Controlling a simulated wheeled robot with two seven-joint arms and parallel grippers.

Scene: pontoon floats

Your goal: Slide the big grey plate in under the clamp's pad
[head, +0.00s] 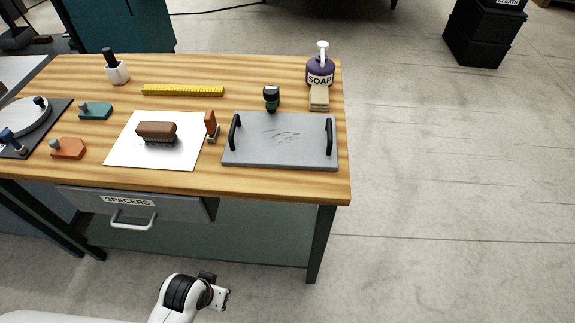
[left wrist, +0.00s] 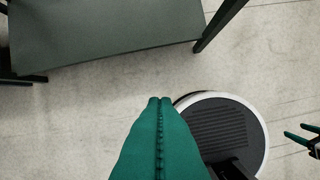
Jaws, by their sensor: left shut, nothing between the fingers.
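The big grey plate (head: 280,148) lies flat on the front right of the wooden table, with a black upright handle at each short side. A small black and dark green device, which looks like the clamp (head: 271,98), stands just behind the plate's rear edge; its pad is too small to make out. My left gripper (left wrist: 160,101) is shut and empty, with green fingers together, low in front of the table and away from the plate. My right gripper (left wrist: 300,138) shows at the right edge of the left wrist view, its green fingers apart.
A soap bottle (head: 320,72) and a tan block (head: 319,98) stand behind the plate's right side. An orange-topped piece (head: 211,126) stands close to its left. A brush (head: 157,132) lies on a white sheet (head: 120,152). A spacers drawer (head: 140,205) is below the tabletop.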

